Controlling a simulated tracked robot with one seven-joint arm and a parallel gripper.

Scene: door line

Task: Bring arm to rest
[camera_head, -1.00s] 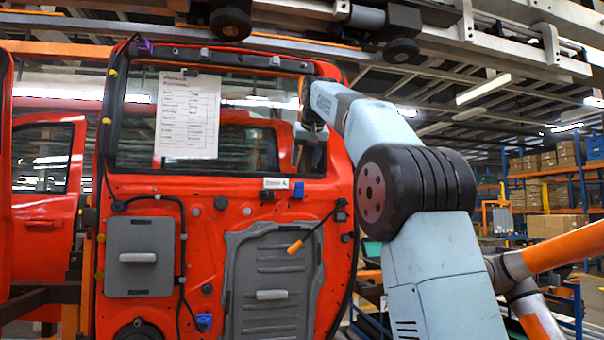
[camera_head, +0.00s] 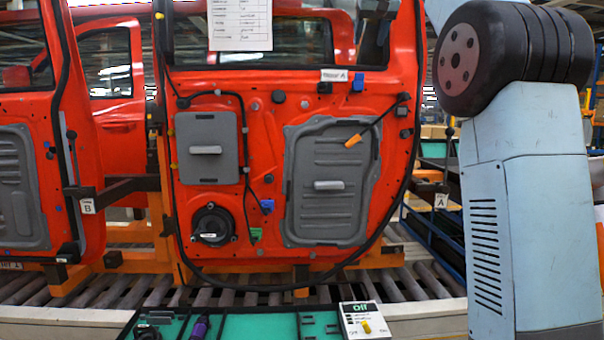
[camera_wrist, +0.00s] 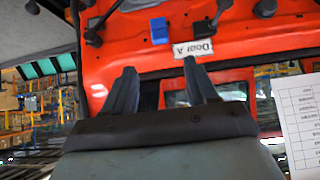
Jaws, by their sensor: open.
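My gripper (camera_wrist: 163,88) shows in the wrist view with its two dark fingers spread apart and nothing between them. It faces the upper part of the red door (camera_head: 270,130), near the label "Door A" (camera_wrist: 194,48) and a blue clip (camera_wrist: 159,30). The wrist picture appears upside down. In the head view my light blue arm with its black joint stands at the right. My gripper is out of that view, above its top edge.
A paper sheet (camera_head: 240,25) hangs on the door's window. A second red door (camera_head: 40,130) stands at the left. A roller conveyor (camera_head: 230,295) runs below the doors. In front are a green-lined tray (camera_head: 270,326) and a white switch box (camera_head: 364,320) reading "Off".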

